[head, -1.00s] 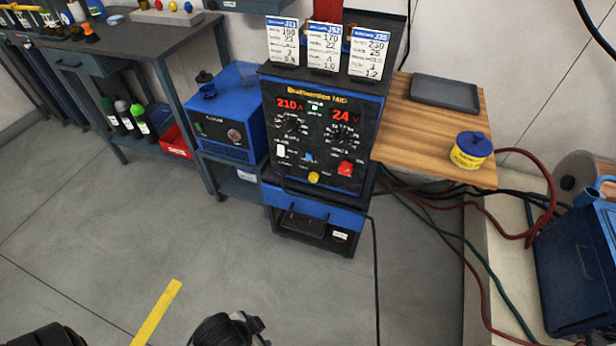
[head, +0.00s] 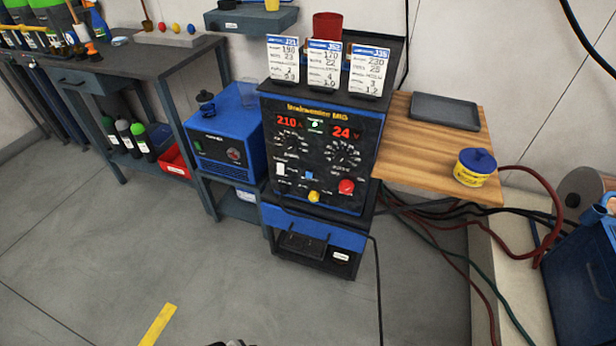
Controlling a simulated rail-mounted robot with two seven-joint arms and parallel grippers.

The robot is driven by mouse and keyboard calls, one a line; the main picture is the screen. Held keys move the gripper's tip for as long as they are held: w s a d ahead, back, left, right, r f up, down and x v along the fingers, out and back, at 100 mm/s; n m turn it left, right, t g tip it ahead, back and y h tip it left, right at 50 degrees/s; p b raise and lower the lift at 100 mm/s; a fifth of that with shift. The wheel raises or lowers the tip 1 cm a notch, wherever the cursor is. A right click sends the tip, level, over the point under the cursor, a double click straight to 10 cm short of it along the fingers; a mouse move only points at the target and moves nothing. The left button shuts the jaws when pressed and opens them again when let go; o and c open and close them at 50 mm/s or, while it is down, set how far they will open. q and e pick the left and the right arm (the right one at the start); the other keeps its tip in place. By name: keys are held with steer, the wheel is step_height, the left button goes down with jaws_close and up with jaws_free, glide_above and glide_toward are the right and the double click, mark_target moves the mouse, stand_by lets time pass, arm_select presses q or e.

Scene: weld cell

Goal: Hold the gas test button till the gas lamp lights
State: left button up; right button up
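The welding machine (head: 262,140) stands in the middle with its dark front panel facing me. Its panel has two knobs, red readouts of 210 and 24, a white switch (head: 281,169), a small blue button (head: 309,175), a yellow knob (head: 313,196) and a red knob (head: 346,187). The labels are too small to read, so I cannot tell which control is the gas test button. A small greenish-white spot (head: 314,125) shows between the readouts; I cannot tell whether it is the gas lamp. Neither gripper shows; only a dark sliver of my own body is at the bottom edge.
Three cards (head: 325,68) stand on the machine, with a red cup (head: 327,26) behind them. A blue box unit (head: 226,140) stands at left, and a wooden shelf (head: 410,160) with a yellow-and-blue tub (head: 475,167) at right. Cables run at right. The floor in front is clear.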

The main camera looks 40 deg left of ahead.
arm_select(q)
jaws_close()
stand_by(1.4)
